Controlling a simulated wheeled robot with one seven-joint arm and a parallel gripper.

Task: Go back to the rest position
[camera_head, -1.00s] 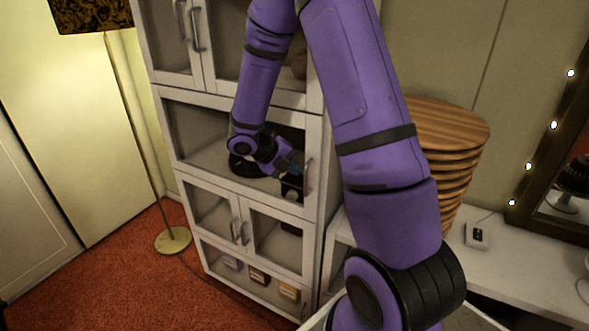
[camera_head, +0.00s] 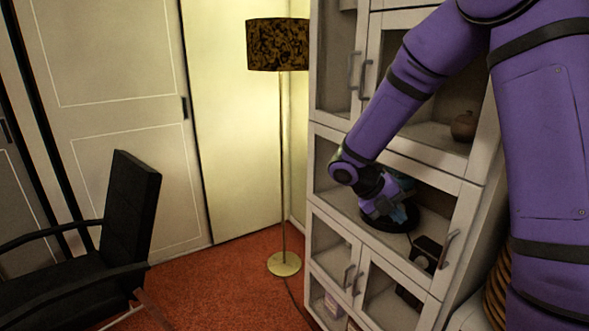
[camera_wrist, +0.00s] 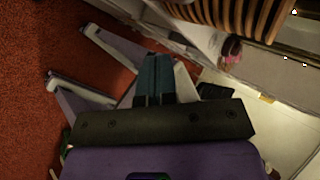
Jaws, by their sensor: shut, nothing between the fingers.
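My arm stretches down from the top right in the head view. My gripper (camera_head: 402,212) hangs in front of the white cabinet's (camera_head: 474,190) middle compartment. Its blue-green fingers also show in the wrist view (camera_wrist: 154,78), pressed together with nothing between them. I cannot tell how far the gripper is from the cabinet front.
A floor lamp (camera_head: 283,180) stands left of the cabinet, and a black armchair (camera_head: 130,215) is at the far left. Red carpet (camera_head: 225,285) lies open between them. A brown pot (camera_head: 464,126) sits in the upper compartment.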

